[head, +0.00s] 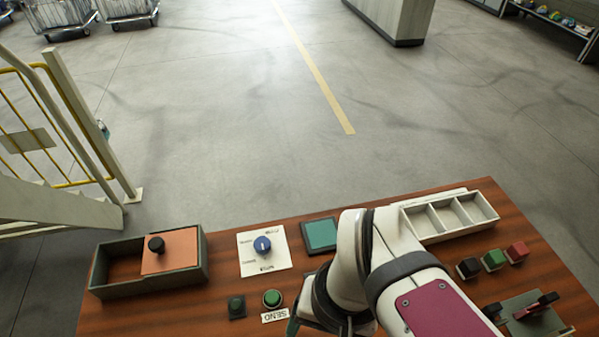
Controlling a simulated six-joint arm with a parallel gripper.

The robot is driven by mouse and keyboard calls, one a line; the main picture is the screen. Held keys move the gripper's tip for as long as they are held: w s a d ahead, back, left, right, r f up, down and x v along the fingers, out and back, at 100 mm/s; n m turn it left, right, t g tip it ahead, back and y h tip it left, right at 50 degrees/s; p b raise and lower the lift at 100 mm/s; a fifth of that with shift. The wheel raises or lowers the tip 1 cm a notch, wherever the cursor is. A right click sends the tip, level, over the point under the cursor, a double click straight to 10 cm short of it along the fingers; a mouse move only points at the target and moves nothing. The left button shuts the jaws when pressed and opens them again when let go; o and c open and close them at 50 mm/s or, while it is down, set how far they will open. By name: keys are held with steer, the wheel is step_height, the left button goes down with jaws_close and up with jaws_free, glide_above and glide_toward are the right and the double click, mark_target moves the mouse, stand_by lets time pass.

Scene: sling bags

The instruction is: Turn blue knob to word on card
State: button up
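The blue knob (262,246) stands on a white square plate (280,262) with small dark words around it, too small to read surely. A pale mark shows on the knob's face, roughly upright in the picture; I cannot tell which end points. A teal panel in a dark frame (321,234) lies right of the plate, with no word legible on it. I make out no separate card with a word. My white arm bends down right of the knob, apart from it in the picture. My gripper's fingertips are not seen, hidden behind the arm or below the picture.
On the wooden table (190,305) are an open box (100,279) with an orange lid (172,250), a green button (272,298) by a SEND label (275,316), a dark button (236,306), a divided tray (450,215), coloured blocks (493,260) and a green lever fixture (535,315).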

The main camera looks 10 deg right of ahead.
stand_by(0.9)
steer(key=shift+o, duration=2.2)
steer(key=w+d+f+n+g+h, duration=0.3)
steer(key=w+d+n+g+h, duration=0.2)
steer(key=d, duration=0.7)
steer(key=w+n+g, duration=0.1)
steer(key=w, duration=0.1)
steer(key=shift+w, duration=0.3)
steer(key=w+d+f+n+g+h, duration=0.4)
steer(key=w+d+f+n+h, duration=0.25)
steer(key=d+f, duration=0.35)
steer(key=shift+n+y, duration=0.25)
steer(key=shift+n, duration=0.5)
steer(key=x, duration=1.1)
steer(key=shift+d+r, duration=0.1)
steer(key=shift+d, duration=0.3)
